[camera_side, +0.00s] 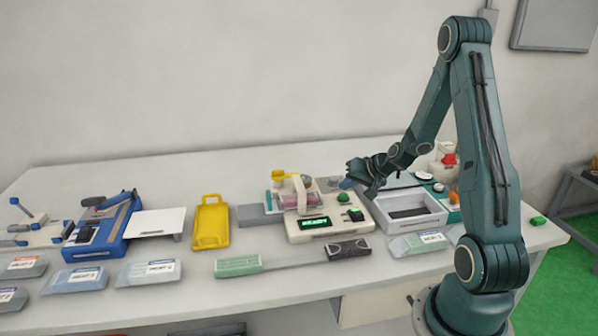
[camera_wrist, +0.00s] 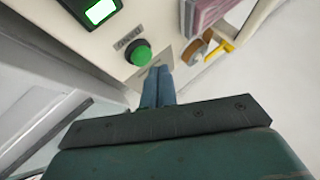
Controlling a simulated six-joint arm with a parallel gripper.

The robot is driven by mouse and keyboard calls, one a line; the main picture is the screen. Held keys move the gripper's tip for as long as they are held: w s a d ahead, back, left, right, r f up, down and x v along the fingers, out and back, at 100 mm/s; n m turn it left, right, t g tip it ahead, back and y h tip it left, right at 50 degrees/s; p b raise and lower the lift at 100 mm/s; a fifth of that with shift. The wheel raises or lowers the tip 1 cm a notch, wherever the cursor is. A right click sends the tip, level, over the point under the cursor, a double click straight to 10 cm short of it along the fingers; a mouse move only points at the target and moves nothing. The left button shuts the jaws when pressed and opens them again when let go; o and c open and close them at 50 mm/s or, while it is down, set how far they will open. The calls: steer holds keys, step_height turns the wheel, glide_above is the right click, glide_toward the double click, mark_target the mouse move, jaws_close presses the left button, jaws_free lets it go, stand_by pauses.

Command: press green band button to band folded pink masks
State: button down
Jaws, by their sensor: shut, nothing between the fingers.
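The green band button (camera_wrist: 140,55) sits on the cream banding machine (camera_side: 297,232), beside a label in the wrist view. It also shows as a small green dome in the side view (camera_side: 343,197). My gripper (camera_wrist: 158,72) is shut and empty, with its blue fingertips close beside the button in the wrist view. I cannot tell whether they touch the machine. In the side view my gripper (camera_side: 346,183) is just above and right of the button. The folded pink masks (camera_side: 293,200) lie at the machine's back, under its cream arch, and show pink in the wrist view (camera_wrist: 207,14).
A grey open tray (camera_side: 440,217) stands right of the machine. A yellow tray (camera_side: 211,222) and a blue device (camera_side: 100,228) stand to the left. Labelled packs (camera_side: 148,272) line the front edge.

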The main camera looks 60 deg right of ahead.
mark_target(346, 196)
steer(key=shift+f, duration=0.15)
steer(key=shift+f, duration=0.3)
steer(key=shift+f, duration=0.45)
stand_by(1.3)
steer(key=shift+r, duration=0.9)
steer(key=shift+r, duration=2.5)
